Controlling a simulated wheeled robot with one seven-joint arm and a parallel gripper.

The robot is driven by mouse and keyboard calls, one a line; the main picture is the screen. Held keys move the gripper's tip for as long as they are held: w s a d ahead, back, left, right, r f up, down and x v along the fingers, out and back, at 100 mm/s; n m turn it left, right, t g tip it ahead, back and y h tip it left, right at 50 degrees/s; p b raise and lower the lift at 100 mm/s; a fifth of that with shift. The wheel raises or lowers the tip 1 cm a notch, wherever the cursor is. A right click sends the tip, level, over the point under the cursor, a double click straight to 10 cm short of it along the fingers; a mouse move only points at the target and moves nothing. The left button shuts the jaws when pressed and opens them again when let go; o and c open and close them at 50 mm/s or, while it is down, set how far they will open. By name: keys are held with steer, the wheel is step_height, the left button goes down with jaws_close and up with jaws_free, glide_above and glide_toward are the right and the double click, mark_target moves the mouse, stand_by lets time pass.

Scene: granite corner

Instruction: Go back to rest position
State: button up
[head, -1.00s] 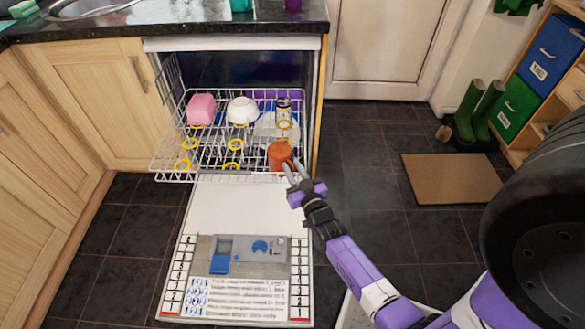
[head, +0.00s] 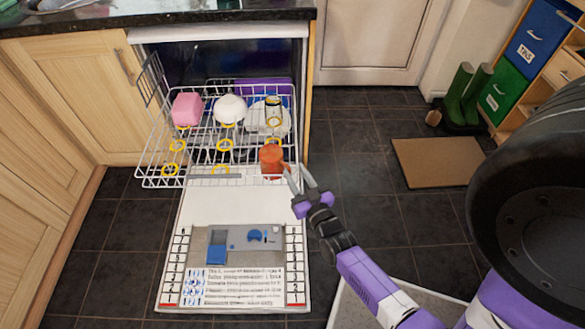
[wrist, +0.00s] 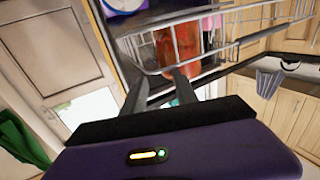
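My gripper (head: 296,173) is just right of the orange cup (head: 271,161), at the front right corner of the dishwasher rack (head: 165,150). Its two fingers are spread apart with nothing between them. The wrist view shows the same spread fingers (wrist: 160,90), with the orange cup (wrist: 167,48) behind them among the rack wires. My purple arm is stretched forward from the lower right. Whether a fingertip still touches the cup or rack wire is hard to tell.
The rack holds a pink item (head: 187,109), a white bowl (head: 229,108) and a yellow-topped glass (head: 273,112). The open dishwasher door (head: 240,205) lies below it. Dark floor tiles (head: 375,215) are clear to the right, near a brown mat (head: 437,162) and green boots (head: 460,95).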

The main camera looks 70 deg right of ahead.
steer(key=shift+w+a+f, duration=0.1)
steer(key=shift+a+f, duration=0.15)
steer(key=shift+a, duration=0.05)
stand_by(0.5)
